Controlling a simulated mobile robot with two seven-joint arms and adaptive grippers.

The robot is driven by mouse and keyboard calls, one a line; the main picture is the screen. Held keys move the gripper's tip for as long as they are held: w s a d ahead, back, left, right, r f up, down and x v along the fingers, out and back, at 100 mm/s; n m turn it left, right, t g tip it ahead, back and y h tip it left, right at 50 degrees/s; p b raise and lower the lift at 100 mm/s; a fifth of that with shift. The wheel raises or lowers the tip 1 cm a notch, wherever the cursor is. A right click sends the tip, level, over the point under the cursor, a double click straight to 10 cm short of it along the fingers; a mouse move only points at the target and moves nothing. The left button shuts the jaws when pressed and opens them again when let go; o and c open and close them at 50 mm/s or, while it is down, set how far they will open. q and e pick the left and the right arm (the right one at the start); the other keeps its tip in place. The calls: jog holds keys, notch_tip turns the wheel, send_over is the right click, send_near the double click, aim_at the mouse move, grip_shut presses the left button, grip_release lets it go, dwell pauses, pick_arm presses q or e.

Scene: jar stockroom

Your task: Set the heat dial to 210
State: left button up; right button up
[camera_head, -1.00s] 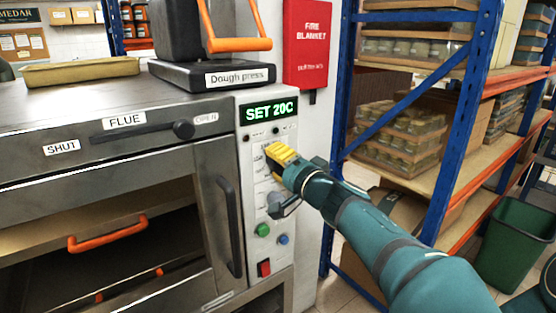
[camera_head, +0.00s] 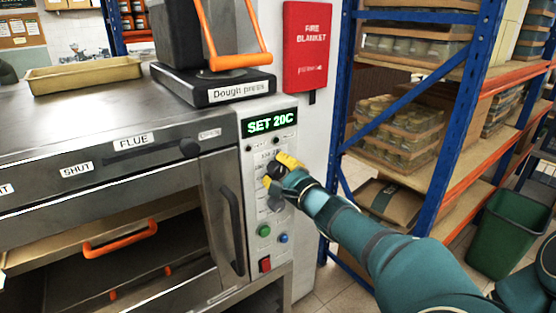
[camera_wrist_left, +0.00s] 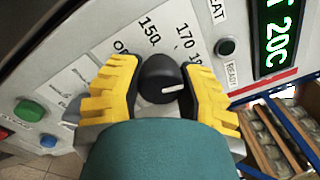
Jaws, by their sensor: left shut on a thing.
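The heat dial (camera_wrist_left: 160,72) is a round black knob with a white pointer line, on the oven's pale control panel (camera_head: 286,225). Printed marks OFF, 150 and 170 show around it in the left wrist view; further marks are partly hidden. In that view the pointer line points to the right, away from OFF. My left gripper (camera_wrist_left: 165,88) has yellow fingers, one on each side of the dial, and is shut on it. In the head view the gripper (camera_head: 277,172) covers much of the dial. The green display (camera_head: 270,122) reads SET 20C. My right gripper is out of view.
Below the dial are a green button (camera_head: 264,231), a blue button (camera_head: 283,238) and a red switch (camera_head: 265,264). The oven door handle (camera_head: 231,226) stands left of the panel. The dough press (camera_head: 212,86) sits above. A blue-framed shelf rack (camera_head: 463,110) stands right.

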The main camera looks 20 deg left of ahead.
pick_arm(q)
jog(key=m+p, duration=0.2)
jog(key=p, duration=0.1)
jog(key=m+p, duration=0.2)
jog(key=m, duration=0.1)
jog(key=m+p, duration=0.2)
jog(key=p, duration=0.1)
jog(key=shift+a+r+p, duration=0.1)
jog(key=shift+r+p, duration=0.2)
jog(key=shift+p, duration=0.05)
grip_shut()
jog(key=m+p, duration=0.1)
jog(key=m, duration=0.2)
jog(key=shift+f, duration=0.2)
jog(key=shift+s+f+m+h+p, duration=0.15)
jog(key=shift+m+h+p, duration=0.25)
jog(key=shift+m, duration=0.9)
jog(key=o, duration=1.2)
grip_release()
jog(key=shift+f, duration=0.1)
jog(key=v, duration=1.2)
